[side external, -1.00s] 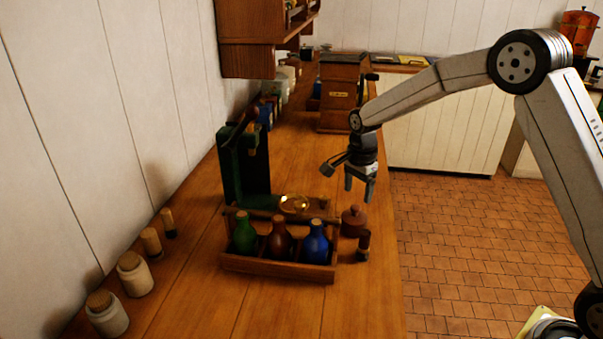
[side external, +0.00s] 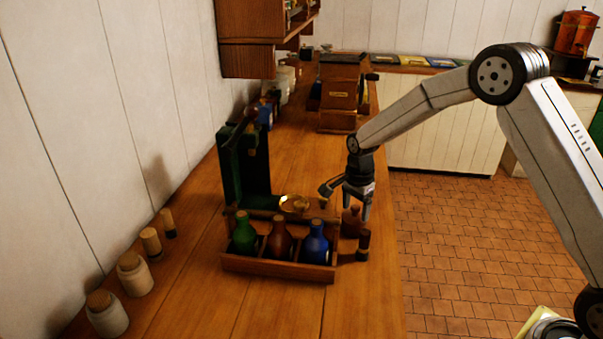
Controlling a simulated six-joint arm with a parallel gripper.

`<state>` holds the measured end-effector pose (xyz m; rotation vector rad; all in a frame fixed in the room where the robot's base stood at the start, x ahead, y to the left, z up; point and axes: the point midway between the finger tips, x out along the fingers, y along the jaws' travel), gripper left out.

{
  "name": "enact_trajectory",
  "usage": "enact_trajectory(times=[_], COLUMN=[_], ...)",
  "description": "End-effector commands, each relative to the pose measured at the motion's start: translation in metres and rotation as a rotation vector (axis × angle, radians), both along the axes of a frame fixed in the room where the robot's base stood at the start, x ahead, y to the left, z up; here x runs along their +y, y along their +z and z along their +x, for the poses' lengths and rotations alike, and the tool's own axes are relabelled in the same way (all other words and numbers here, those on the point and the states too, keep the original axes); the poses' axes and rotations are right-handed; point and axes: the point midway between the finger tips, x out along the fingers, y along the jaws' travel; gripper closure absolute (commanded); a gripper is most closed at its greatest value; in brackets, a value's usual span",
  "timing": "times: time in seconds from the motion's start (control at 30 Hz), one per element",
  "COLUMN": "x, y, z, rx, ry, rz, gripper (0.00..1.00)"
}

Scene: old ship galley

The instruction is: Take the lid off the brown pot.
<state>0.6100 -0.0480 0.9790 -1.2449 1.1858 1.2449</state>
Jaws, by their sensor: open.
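One finger shows clearly on the right side; the other is hard to make out.
A wooden rack (side external: 278,271) with green, brown and blue bottles stands left of the pot. A green stand (side external: 243,172) with a brass dish (side external: 294,203) is behind. The counter's right edge is near.

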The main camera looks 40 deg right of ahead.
Motion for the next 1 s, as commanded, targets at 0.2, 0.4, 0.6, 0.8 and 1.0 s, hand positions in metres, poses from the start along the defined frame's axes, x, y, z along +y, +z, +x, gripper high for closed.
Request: enact_trajectory(times=[0.2, 0.4, 0.6, 0.8, 1.0], x=[0.0, -0.0001, -0.0001, -0.0001, -0.0001], y=[0.0004, 0.0005, 0.0006, 0.0008, 0.0061], z=[0.0001, 0.0001, 0.0002, 0.0002, 0.0006], rx=[0.0, 0.0, -0.001, -0.001, -0.002], ry=[0.0, 0.0, 0.0, 0.0, 0.0], rz=[0.0, 0.0, 0.0, 0.0, 0.0], gripper=[0.22, 0.66, 1.0, 1.0, 1.0])
